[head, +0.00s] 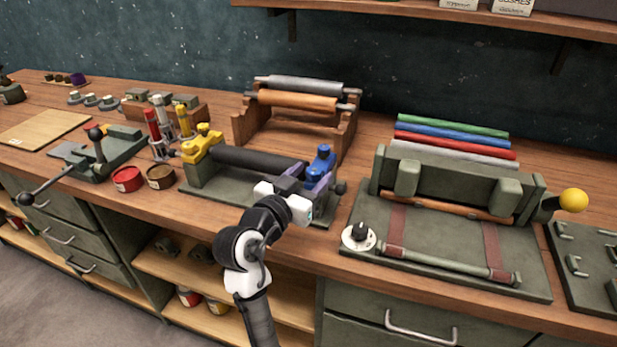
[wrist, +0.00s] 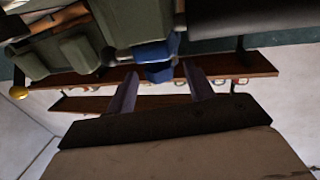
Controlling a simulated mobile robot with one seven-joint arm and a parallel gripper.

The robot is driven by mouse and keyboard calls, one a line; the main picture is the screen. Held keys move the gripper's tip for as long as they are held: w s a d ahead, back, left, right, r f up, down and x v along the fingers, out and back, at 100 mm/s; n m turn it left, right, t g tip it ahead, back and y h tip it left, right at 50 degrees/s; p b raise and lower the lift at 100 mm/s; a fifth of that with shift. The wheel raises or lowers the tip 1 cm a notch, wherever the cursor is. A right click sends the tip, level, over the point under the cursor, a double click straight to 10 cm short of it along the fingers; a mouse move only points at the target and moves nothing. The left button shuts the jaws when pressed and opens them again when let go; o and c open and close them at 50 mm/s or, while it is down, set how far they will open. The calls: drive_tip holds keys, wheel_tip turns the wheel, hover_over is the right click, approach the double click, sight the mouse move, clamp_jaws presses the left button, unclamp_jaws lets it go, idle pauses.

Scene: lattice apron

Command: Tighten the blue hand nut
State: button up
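The blue hand nut (head: 321,158) sits at the right end of a dark roller (head: 255,161) on a green press frame. In the wrist view the blue nut (wrist: 156,58) shows just beyond the fingertips, roughly between them. My gripper (head: 317,181) is at the near side of the nut, partly covering its lower part. In the wrist view the two purple fingers of my gripper (wrist: 160,82) stand apart with nothing between their lower parts. I cannot tell whether the tips touch the nut.
A yellow hand nut (head: 202,143) is at the roller's left end. A rack with rollers (head: 297,101) stands behind. A larger green press (head: 450,240) is close on the right. Red (head: 127,179) and brown (head: 160,177) tins stand left.

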drive_tip(key=p+v, duration=0.1)
drive_tip(key=v, duration=1.3)
idle(0.3)
